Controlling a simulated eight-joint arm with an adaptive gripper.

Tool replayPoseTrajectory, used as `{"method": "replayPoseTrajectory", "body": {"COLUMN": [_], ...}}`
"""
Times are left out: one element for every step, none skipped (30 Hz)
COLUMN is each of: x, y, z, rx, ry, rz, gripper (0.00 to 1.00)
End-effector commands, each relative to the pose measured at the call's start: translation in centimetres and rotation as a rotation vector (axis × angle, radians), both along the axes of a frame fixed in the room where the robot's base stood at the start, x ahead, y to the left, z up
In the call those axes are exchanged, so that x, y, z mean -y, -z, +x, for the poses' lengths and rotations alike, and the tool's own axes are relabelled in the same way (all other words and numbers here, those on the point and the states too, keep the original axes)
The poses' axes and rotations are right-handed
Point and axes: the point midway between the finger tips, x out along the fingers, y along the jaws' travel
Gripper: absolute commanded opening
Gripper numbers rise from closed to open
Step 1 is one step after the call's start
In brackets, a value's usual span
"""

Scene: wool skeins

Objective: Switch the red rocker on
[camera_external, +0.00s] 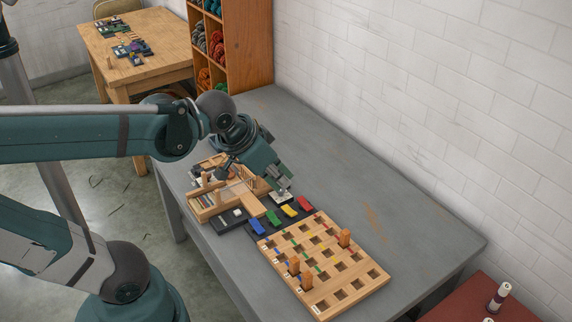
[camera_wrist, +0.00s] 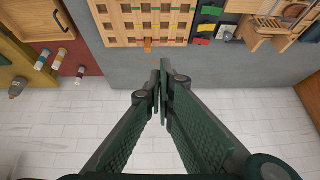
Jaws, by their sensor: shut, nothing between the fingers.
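The red rocker (camera_external: 304,203) is at the far right end of a row of coloured rockers on a dark base on the grey table, with yellow (camera_external: 290,211), green (camera_external: 273,217) and blue (camera_external: 258,226) beside it. My gripper (camera_external: 283,192) is shut and empty, just behind and left of the red rocker in the external view. Whether it touches anything there cannot be told. The red rocker's tilt is too small to read.
A wooden board with square holes (camera_external: 357,284) and several upright pegs stands in front of the rockers. A wooden frame device (camera_external: 205,207) stands left of them. A brick wall (camera_external: 440,80) runs behind the table. The table's right part is clear.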

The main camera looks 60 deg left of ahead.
Motion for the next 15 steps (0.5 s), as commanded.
{"method": "replayPoseTrajectory", "body": {"x": [-0.2,-0.4,-0.5,-0.7,-0.8,-1.0,-1.1,-1.2,-1.4,-1.5,-1.7,-1.9,-2.0,-2.2,-2.3], "y": [0.0,0.0,0.0,0.1,0.1,0.2,0.2,0.2,0.3,0.4,0.4,0.5,0.6,0.6,0.7], "z": [0.5,0.7,1.1,1.3,1.5,1.8,2.1,2.4,2.7,2.9,3.1,3.5,3.7,4.0,4.3], "rx": [-0.009,-0.014,-0.020,-0.026,-0.032,-0.039,-0.045,-0.050,-0.057,-0.063,-0.068,-0.076,-0.081,-0.086,-0.093], "ry": [-0.001,-0.001,-0.002,-0.002,-0.003,-0.004,-0.003,-0.004,-0.005,-0.005,-0.006,-0.007,-0.007,-0.008,-0.009], "rz": [0.005,0.009,0.013,0.017,0.020,0.024,0.027,0.030,0.035,0.038,0.041,0.046,0.049,0.052,0.057], "gripper": [0.00,0.00,0.00,0.00,0.00,0.00,0.00,0.00,0.00,0.00,0.00,0.00,0.00,0.00,0.00]}}
